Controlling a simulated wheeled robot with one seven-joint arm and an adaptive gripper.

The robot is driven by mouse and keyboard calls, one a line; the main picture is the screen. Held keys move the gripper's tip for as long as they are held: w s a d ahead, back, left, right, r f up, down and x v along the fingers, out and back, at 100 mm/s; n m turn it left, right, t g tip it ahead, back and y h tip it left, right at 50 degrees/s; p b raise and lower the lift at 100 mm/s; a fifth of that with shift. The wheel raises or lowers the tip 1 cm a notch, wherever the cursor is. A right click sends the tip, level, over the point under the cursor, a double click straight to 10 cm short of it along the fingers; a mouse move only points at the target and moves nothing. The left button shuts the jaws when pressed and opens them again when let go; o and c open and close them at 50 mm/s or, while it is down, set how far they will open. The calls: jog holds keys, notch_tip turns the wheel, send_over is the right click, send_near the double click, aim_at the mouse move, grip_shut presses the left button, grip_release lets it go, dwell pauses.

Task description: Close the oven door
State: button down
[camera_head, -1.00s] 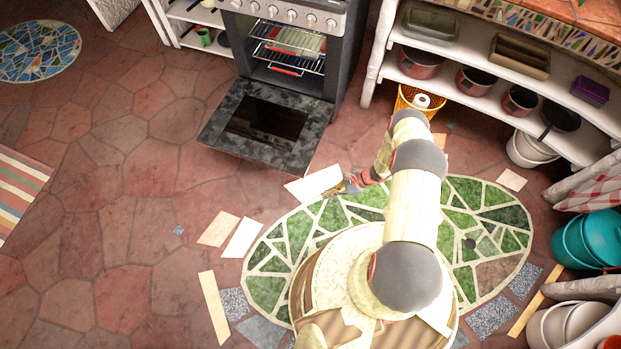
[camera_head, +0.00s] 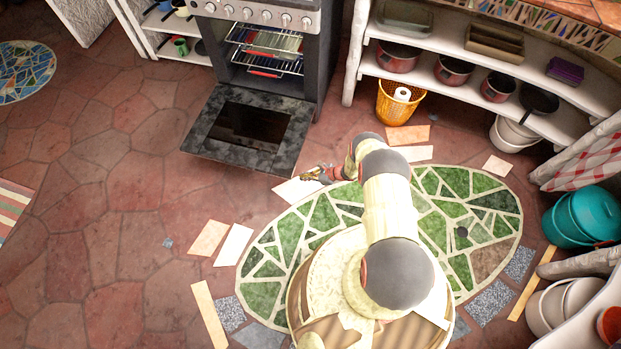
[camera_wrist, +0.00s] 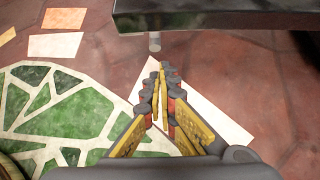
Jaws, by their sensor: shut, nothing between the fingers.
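The oven (camera_head: 262,50) stands at the top of the head view with its dark door (camera_head: 248,128) folded down, open and roughly level above the floor. Wire racks (camera_head: 265,48) show inside the oven. My gripper (camera_head: 306,174) is to the right of the door's front right corner in the head view, apart from it in the picture. In the wrist view my gripper (camera_wrist: 162,70) is shut and empty. A dark edge, likely the oven door (camera_wrist: 220,15), crosses the top of the wrist view beyond the fingertips.
An orange basket (camera_head: 400,103) holding a white roll stands right of the oven. Shelves (camera_head: 455,85) with several pots line the right side. A teal bucket (camera_head: 582,215) stands at the far right. The stone floor (camera_head: 110,200) left of the door is clear.

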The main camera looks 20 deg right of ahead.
jog(key=shift+w+a+r+b, duration=0.55)
jog(key=shift+w+a+r, duration=0.25)
jog(key=shift+a+r, duration=0.2)
